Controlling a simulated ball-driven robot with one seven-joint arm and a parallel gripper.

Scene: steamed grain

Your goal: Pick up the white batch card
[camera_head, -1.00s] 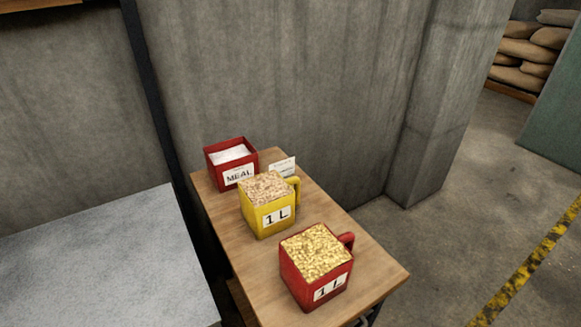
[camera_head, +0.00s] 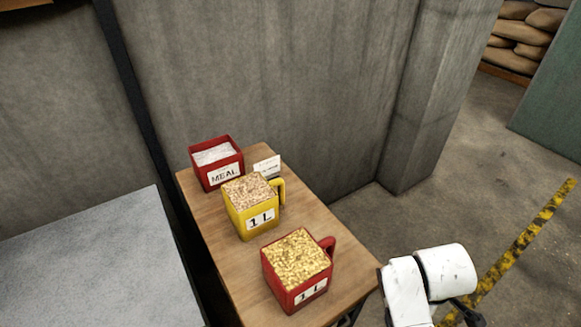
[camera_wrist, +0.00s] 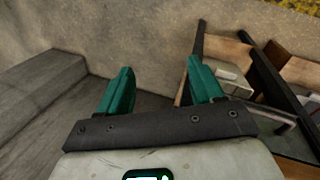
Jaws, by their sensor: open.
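The white batch card (camera_head: 266,168) stands upright at the back right of the small wooden table (camera_head: 215,245). It is behind the yellow mug (camera_head: 247,218) and to the right of the red MEAL box (camera_head: 209,178). The mug partly covers its lower edge. I cannot make out the card in the wrist view. My gripper (camera_wrist: 158,82) shows in the wrist view with its two teal fingers apart and nothing between them. It faces the grey wall and floor, with wooden furniture to its right.
A red 1 L mug of grain (camera_head: 291,300) stands at the table's front, its handle to the right. A grey surface (camera_head: 95,265) lies left of the table. The concrete wall (camera_head: 260,80) is close behind. Open floor (camera_head: 455,205) lies to the right.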

